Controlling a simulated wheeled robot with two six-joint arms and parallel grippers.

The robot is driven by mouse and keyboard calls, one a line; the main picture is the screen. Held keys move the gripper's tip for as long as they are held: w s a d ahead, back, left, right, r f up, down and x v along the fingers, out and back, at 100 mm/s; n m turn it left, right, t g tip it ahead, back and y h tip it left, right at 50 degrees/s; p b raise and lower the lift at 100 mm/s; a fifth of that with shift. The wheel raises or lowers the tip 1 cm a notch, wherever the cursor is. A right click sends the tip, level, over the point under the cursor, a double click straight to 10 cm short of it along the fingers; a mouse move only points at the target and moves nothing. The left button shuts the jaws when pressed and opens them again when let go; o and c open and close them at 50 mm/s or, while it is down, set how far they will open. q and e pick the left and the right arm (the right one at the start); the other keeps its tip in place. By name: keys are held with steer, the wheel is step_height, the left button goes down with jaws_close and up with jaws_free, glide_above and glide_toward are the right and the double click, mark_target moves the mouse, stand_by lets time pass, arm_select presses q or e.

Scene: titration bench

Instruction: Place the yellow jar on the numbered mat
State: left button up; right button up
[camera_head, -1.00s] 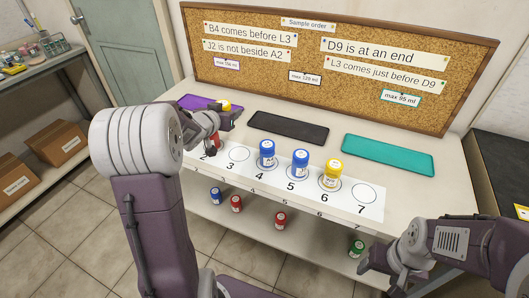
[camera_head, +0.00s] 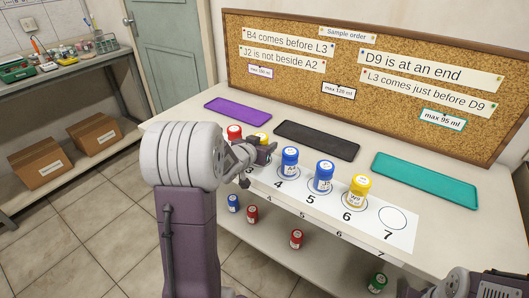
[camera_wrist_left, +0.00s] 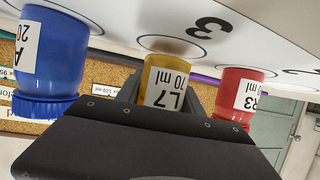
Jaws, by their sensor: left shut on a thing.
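My left gripper (camera_head: 262,152) is shut on a yellow jar (camera_head: 262,137), partly hidden by the gripper in the head view. In the left wrist view, which is upside down, the yellow jar (camera_wrist_left: 165,80) is upright, labelled L7, at circle 3 of the numbered mat (camera_head: 398,238). I cannot tell whether its base touches the mat. A red jar (camera_head: 234,132) is beside it at circle 2. Blue jars stand on circle 4 (camera_head: 289,161) and circle 5 (camera_head: 323,176). Another yellow jar (camera_head: 357,190) stands on circle 6. Circle 7 is empty. My right gripper is barely visible at the lower edge.
Purple (camera_head: 237,110), black (camera_head: 317,141) and teal (camera_head: 425,181) trays lie behind the mat. A corkboard (camera_head: 300,70) with notes stands at the back. Several jars, including a green one (camera_head: 377,283), stand on the lower shelf.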

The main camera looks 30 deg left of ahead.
arm_select(q)
steer(key=shift+f, duration=0.6)
steer(key=shift+r, duration=0.15)
arm_select(e)
steer(key=shift+f, duration=0.3)
arm_select(q)
steer(key=o, duration=1.4)
